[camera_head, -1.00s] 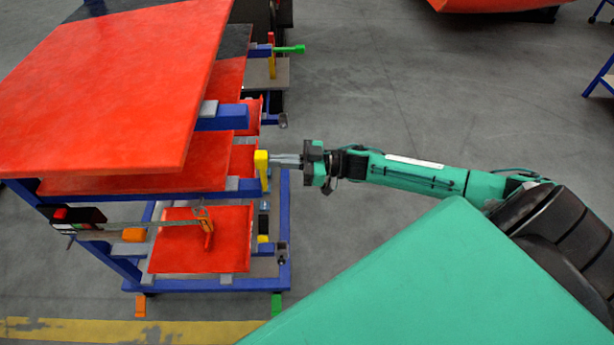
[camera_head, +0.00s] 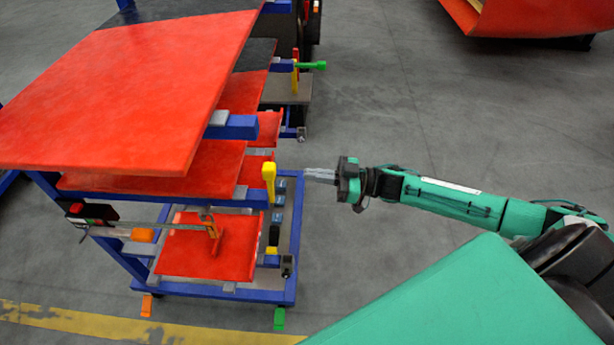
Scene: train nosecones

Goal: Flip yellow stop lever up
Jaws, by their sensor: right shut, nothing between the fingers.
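The yellow stop lever (camera_head: 269,180) stands upright at the right end of a blue shelf bar on the rack. Its wider end is at the top. My right gripper (camera_head: 308,173) is to the right of the lever, level with its upper part and pointing left at it. Its fingers are shut and empty, with a visible gap between the fingertips and the lever. My left gripper is not in view.
The blue rack (camera_head: 240,297) holds red panels (camera_head: 120,90) on several levels, the top one overhanging. Another rack with a green lever (camera_head: 311,65) stands behind.

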